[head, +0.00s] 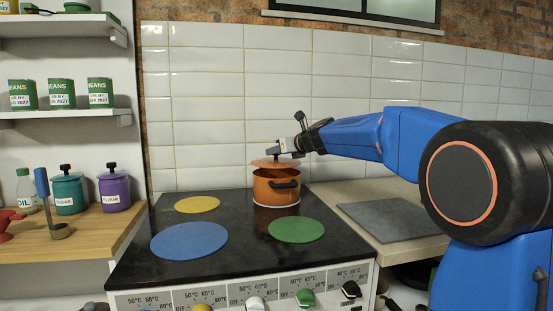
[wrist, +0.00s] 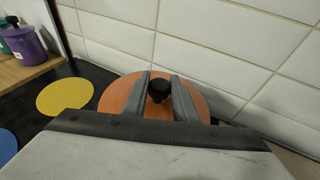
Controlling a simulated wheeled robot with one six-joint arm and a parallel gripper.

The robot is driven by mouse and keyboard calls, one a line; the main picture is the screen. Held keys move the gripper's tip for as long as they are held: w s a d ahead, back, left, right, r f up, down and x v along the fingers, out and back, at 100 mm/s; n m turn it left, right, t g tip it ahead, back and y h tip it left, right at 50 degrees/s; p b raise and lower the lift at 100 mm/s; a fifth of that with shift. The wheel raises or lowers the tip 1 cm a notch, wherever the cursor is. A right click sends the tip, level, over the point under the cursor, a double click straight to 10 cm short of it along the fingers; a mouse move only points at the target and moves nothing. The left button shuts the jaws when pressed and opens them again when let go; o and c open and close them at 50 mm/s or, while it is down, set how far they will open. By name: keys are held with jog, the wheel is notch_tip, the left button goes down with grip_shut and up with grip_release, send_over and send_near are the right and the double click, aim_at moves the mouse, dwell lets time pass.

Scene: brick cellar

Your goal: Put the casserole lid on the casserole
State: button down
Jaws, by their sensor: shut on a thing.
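The orange casserole (head: 275,188) with dark handles stands on the back right of the black stove top. The orange casserole lid (head: 276,162) is just above the pot's rim in the head view, and looks slightly tilted; whether it touches the rim I cannot tell. In the wrist view the round lid (wrist: 118,93) lies under my gripper and hides the pot. My gripper (head: 272,151) is shut on the lid's dark knob (wrist: 159,89), with one grey finger on each side of it, as the wrist view shows (wrist: 160,95).
Yellow (head: 198,205), blue (head: 189,240) and green (head: 296,229) discs on the stove (head: 240,265) are bare. The tiled wall (head: 215,110) is close behind the casserole. A grey board (head: 390,219) lies on the right counter. Jars and a ladle stand on the left wooden counter (head: 85,235).

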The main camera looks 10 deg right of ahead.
aim_at(277, 159)
jog(key=shift+f, duration=1.15)
jog(key=shift+f, duration=0.5)
jog(key=c, duration=1.4)
grip_release()
jog(key=shift+f, duration=0.1)
jog(key=shift+c, duration=0.2)
jog(key=shift+r, duration=0.4)
jog(key=v, duration=1.2)
jog(key=shift+r, duration=0.2)
jog(key=shift+d, duration=0.15)
